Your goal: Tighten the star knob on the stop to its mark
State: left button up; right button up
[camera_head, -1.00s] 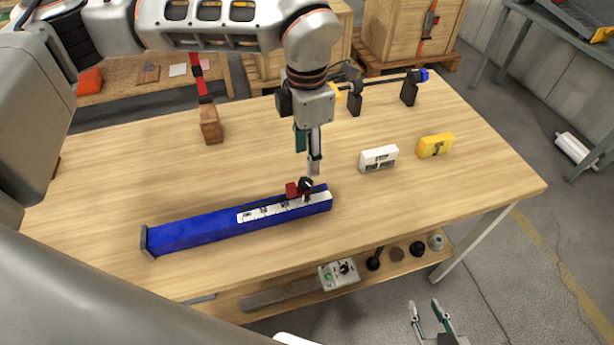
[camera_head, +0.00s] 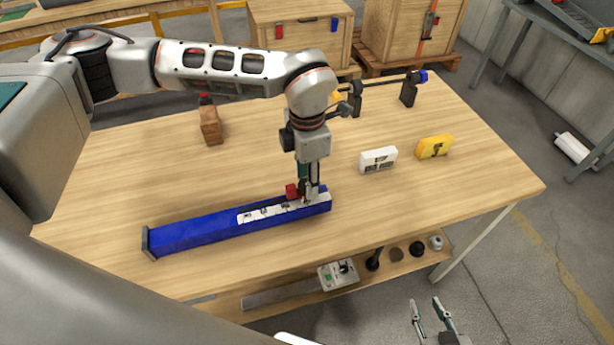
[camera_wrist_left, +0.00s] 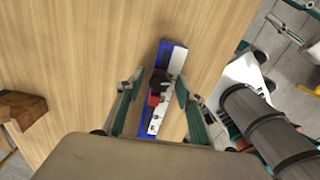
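The stop is a small red block (camera_head: 292,191) on the blue rail (camera_head: 190,232), near the rail's right end. Its black star knob (camera_wrist_left: 159,82) shows in the left wrist view beside the red of the stop (camera_wrist_left: 153,100). In the head view the knob is mostly hidden by my left gripper (camera_head: 310,194). The left wrist view shows that gripper (camera_wrist_left: 160,77) open, its fingers on either side of the knob with gaps visible. I cannot make out the mark. My right gripper (camera_head: 427,307) is open and empty, off the table's front edge.
A white box (camera_head: 378,160) and a yellow box (camera_head: 435,147) stand right of the rail. A wooden block (camera_head: 210,125) stands behind it. A black rod on stands (camera_head: 408,90) is at the back. The lower shelf holds a control box (camera_head: 338,274).

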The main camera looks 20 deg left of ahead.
pick_arm(q)
jog(key=c, duration=0.7)
jog(key=shift+c, duration=0.2)
jog(key=shift+m, duration=0.3)
jog(key=m, duration=0.3)
jog(key=shift+b, duration=0.35)
jog(key=shift+s+m, duration=0.1)
jog(key=shift+m, duration=1.9)
jog(key=o, duration=1.1)
